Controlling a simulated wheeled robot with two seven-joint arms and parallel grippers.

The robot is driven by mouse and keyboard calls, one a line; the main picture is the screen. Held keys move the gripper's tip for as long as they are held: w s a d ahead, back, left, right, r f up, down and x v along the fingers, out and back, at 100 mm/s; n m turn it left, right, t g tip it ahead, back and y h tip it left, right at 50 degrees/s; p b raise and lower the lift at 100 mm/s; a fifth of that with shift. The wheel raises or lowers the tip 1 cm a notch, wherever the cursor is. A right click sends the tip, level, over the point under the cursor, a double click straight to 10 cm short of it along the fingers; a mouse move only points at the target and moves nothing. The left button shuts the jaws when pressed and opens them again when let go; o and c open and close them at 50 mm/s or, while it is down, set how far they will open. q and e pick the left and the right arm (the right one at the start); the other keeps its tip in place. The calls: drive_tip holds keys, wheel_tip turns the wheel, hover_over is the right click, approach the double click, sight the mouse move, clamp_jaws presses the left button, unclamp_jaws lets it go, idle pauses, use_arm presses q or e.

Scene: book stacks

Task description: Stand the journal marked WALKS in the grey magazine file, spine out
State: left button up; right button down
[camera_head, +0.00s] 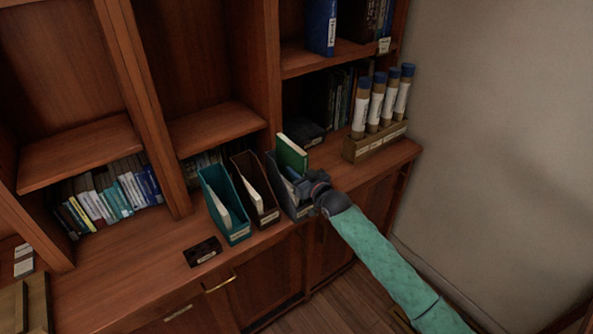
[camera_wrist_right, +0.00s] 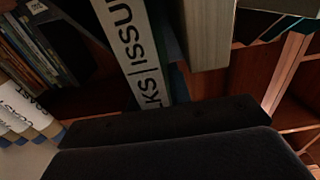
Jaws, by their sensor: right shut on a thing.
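The journal (camera_head: 292,154) has a green cover and stands upright at the grey magazine file (camera_head: 288,202), its top rising above the file. Whether its foot rests on the file's floor is hidden. My right gripper (camera_head: 302,184) is at the file's front and shut on the journal. In the right wrist view the journal's pale spine (camera_wrist_right: 143,50) faces the camera, reading "KS | ISSU", with the rest cut off. The dark fingers of the right gripper (camera_wrist_right: 165,125) cross the lower part of that view. My left gripper is not in view.
A brown file (camera_head: 254,190) and a teal file (camera_head: 225,205), each holding pale-paged items, stand left of the grey one. A dark labelled box (camera_head: 203,251) lies on the counter. Several blue-capped tubes (camera_head: 383,98) stand in a wooden rack (camera_head: 374,143) at right. Counter left is mostly clear.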

drive_tip(key=shift+r, duration=0.1)
drive_tip(key=c, duration=1.2)
unclamp_jaws()
drive_tip(key=shift+c, duration=0.8)
